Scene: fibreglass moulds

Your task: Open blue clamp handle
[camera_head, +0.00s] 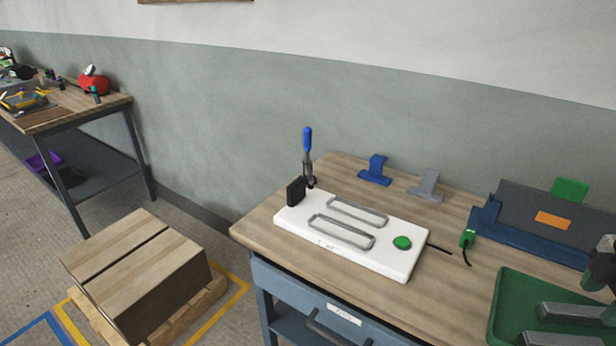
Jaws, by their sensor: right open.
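The blue clamp handle (307,140) stands upright at the back left of the workbench. It tops a dark metal toggle clamp (310,172), beside a black block (296,191) at the left end of a white base plate (357,260). My right gripper (598,267) shows only in part at the right edge, above the bench and far from the clamp. It is open, and nothing shows between its jaws. My left gripper is out of view.
Two grey metal loops (342,231) and a green button (402,243) are on the base plate. A blue bracket (376,171) and a grey bracket (427,185) stand behind it. A green tray (505,295) with grey bars is at the right.

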